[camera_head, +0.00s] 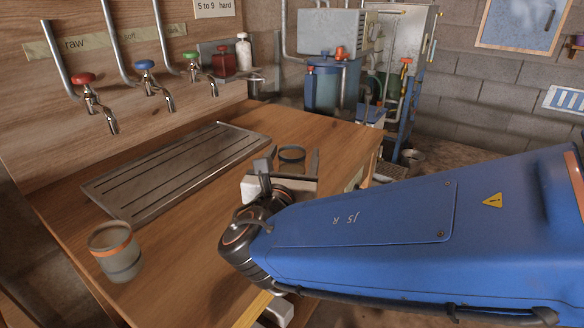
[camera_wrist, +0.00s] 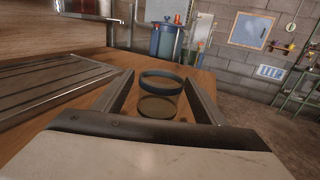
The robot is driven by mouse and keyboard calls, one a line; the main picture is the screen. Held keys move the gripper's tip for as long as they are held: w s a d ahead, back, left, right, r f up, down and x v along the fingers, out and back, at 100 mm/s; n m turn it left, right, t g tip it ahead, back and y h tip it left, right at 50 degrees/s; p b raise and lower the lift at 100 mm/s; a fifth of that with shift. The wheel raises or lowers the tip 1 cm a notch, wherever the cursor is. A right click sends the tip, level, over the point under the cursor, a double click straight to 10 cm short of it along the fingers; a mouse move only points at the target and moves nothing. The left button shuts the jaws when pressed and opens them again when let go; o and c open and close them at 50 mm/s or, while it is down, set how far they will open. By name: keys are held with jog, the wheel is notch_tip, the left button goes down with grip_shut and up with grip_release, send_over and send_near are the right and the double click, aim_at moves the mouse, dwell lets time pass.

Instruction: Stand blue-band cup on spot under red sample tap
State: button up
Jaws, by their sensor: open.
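The blue-band cup (camera_wrist: 160,104) stands upright on the wooden bench, a clear cup with a dark blue band at its rim. In the head view its rim (camera_head: 292,150) shows beyond my wrist, its lower part hidden. My gripper (camera_wrist: 159,82) is open, with one finger on each side of the cup and a gap visible on both sides. The red sample tap (camera_head: 95,98) is the leftmost of three wall taps. Below the taps lies a grooved metal tray (camera_head: 180,170); no cup stands on it. I cannot make out a marked spot under the red tap.
An orange-band cup (camera_head: 117,257) stands at the bench's front left, near the tray's left end. The blue tap (camera_head: 152,84) and green tap (camera_head: 200,74) are right of the red one. Small bottles (camera_head: 243,52) stand at the back. Bench between tray and gripper is clear.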

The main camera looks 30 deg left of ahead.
aim_at(294, 152)
jog(key=shift+x, duration=1.55)
jog(key=c, duration=1.2)
jog(key=shift+r, duration=0.1)
